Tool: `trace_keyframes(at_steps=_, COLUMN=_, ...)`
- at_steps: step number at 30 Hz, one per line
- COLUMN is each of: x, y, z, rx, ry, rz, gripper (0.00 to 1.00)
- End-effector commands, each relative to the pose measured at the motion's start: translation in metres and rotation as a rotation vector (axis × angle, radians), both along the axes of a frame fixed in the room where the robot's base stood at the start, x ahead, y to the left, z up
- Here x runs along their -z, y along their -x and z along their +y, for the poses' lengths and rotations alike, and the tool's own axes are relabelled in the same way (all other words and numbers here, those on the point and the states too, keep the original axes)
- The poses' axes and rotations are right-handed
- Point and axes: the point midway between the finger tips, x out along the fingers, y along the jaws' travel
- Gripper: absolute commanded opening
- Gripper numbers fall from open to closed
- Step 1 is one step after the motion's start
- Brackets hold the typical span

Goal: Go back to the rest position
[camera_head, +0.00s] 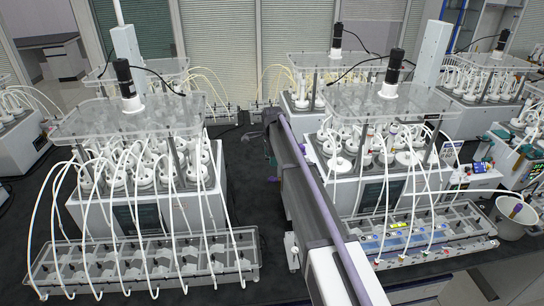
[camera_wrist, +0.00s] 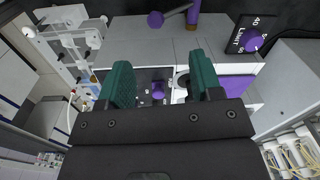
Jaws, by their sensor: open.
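My gripper (camera_wrist: 157,85) shows in the wrist view with its two green ridged fingers apart and nothing between them. I cannot tell how far the fingers are from this panel. In the head view my arm reaches away between the two reactors in front, and my gripper is not clearly seen there.
A left reactor (camera_head: 140,117) and a right reactor (camera_head: 378,103) with white tubes stand on either side of my arm. Clear trays (camera_head: 145,262) sit before them. A white bucket (camera_head: 514,218) stands at the right. Dark bench (camera_head: 240,180) is free left of my arm.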

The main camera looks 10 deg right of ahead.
Motion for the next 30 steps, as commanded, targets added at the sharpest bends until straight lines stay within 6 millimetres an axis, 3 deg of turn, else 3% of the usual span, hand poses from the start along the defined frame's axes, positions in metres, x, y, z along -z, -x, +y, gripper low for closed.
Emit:
trace_keyframes(at_steps=7, x=0.002, y=0.000, z=0.000, rx=-0.027, ry=0.001, rz=0.000, gripper=0.59)
trace_keyframes(at_steps=11, x=0.002, y=0.009, z=0.000, rx=-0.260, ry=0.009, rz=0.004, gripper=0.59)
trace_keyframes(at_steps=14, x=0.011, y=0.083, z=0.000, rx=-0.612, ry=0.020, rz=0.012, gripper=0.59)
trace_keyframes(at_steps=15, x=0.023, y=0.123, z=0.000, rx=-0.768, ry=0.024, rz=0.014, gripper=0.59)
trace_keyframes(at_steps=17, x=0.040, y=0.179, z=0.000, rx=-0.972, ry=0.028, rz=0.018, gripper=0.59)
trace_keyframes(at_steps=18, x=0.052, y=0.216, z=-0.001, rx=-1.093, ry=0.030, rz=0.020, gripper=0.59)
trace_keyframes(at_steps=21, x=0.085, y=0.308, z=-0.001, rx=-1.340, ry=0.032, rz=0.024, gripper=0.59)
trace_keyframes(at_steps=24, x=0.114, y=0.379, z=-0.001, rx=-1.457, ry=0.032, rz=0.028, gripper=0.59)
trace_keyframes(at_steps=27, x=0.136, y=0.418, z=-0.001, rx=-1.461, ry=0.031, rz=0.029, gripper=0.59)
trace_keyframes(at_steps=30, x=0.141, y=0.416, z=-0.001, rx=-1.459, ry=0.031, rz=0.029, gripper=0.59)
